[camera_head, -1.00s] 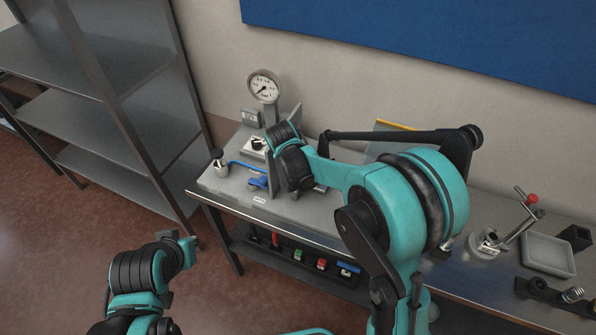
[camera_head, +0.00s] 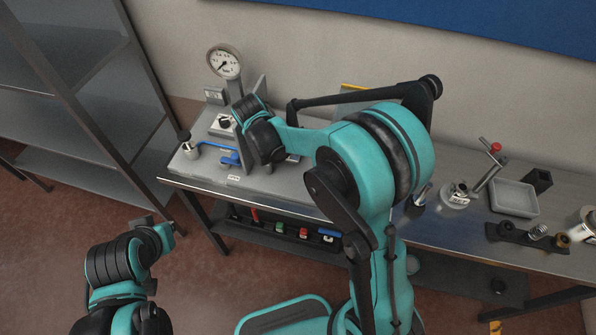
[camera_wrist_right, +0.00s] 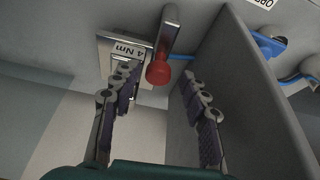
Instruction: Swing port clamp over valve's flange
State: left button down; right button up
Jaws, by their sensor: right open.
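My right gripper (camera_wrist_right: 157,80) is open in the right wrist view. A red knob (camera_wrist_right: 158,70) on a metal bar (camera_wrist_right: 171,28) shows between its fingertips; I cannot tell whether they touch it. A plate marked "4 Nm" (camera_wrist_right: 128,50) lies beside the bar. In the head view my right wrist (camera_head: 262,132) is over the grey fixture board (camera_head: 222,180) and hides its own fingers and the knob. The port clamp and the valve's flange cannot be clearly told apart. My left gripper (camera_head: 160,230) is low at the left, away from the bench; its jaw opening is unclear.
A pressure gauge (camera_head: 224,63) stands at the back of the board. A blue handle (camera_head: 230,158) lies in front. A grey upright wall (camera_wrist_right: 240,90) stands right of my right fingers. A red-tipped lever stand (camera_head: 491,160) and grey tray (camera_head: 514,198) are at the bench's right.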

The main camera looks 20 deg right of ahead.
jog(key=s+a+r+n+g+y+p, duration=0.1)
jog(key=s+r+n+y+p, duration=0.2)
jog(key=n, duration=0.6)
jog(key=r+n+y+p, duration=0.25)
jog(key=r+n, duration=0.25)
jog(key=n, duration=0.3)
jog(key=s+d+f+m+t+h+b, duration=0.1)
jog(key=s+d+m+b, duration=0.1)
jog(key=s, duration=0.5)
jog(key=s+d+f+m+t+h+b, duration=0.1)
jog(key=s+d+f+m+t+b, duration=0.1)
jog(key=s+m+b, duration=0.3)
jog(key=s+d+f+m+t+h+b, duration=0.1)
jog(key=s+d+m+b, duration=0.2)
jog(key=s, duration=0.6)
jog(key=shift+d+f+m+b, duration=0.25)
jog(key=shift+m+b, duration=0.25)
jog(key=shift+b, duration=0.4)
